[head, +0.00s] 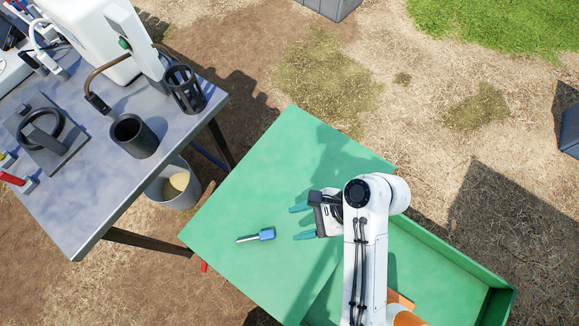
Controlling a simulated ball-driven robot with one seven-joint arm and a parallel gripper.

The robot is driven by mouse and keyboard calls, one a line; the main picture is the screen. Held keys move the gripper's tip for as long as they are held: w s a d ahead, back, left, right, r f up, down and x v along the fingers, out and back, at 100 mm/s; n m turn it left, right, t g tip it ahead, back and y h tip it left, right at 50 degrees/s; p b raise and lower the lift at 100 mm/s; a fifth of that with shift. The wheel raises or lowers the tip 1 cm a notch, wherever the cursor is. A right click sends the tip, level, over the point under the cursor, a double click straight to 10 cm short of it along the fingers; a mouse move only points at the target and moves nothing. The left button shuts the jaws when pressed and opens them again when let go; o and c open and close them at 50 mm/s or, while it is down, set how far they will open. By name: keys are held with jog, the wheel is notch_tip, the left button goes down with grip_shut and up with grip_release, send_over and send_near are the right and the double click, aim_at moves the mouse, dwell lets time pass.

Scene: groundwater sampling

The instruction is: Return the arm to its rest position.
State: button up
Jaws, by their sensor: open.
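My gripper (300,222) is at the end of my white arm (368,240), above the green tabletop (290,150). Its two teal fingers point left and stand apart, with nothing between them. A small screwdriver-like tool with a blue handle and a metal shaft (265,234) lies on the green surface, left of and a little below the fingers. My gripper does not touch it. The arm covers part of the green surface and the tray edge behind it.
A grey table (95,205) at the upper left holds a black cup (133,136), a black cage-like holder (184,90) and white equipment (95,35). A bucket (180,195) stands on the ground between the tables. A green-walled tray (455,262) is at the lower right.

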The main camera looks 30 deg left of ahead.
jog(key=shift+w+d+r, duration=0.2)
jog(key=shift+r, duration=0.2)
dwell(0.3)
jog(key=d+f+t, duration=0.1)
jog(key=d, duration=0.2)
jog(key=d+f+n+t, duration=0.1)
jog(key=d, duration=0.2)
jog(key=d+f+n+t+b, duration=0.1)
jog(key=d, duration=0.2)
jog(key=shift+w+d+h, duration=0.2)
jog(key=shift+w+h, duration=0.05)
jog(key=shift+h, duration=0.15)
jog(key=s+d+n+t+h, duration=0.1)
jog(key=s+d+n+h, duration=0.2)
jog(key=d, duration=0.9)
jog(key=s+d+r+n+t+h+b, duration=0.1)
jog(key=s+d+n+t+h, duration=0.1)
jog(key=d, duration=1)
jog(key=s+n+h, duration=0.1)
jog(key=s+n, duration=0.1)
jog(key=s, duration=0.1)
jog(key=shift+s+t, duration=0.2)
jog(key=shift+t, duration=0.1)
jog(key=shift+r, duration=0.1)
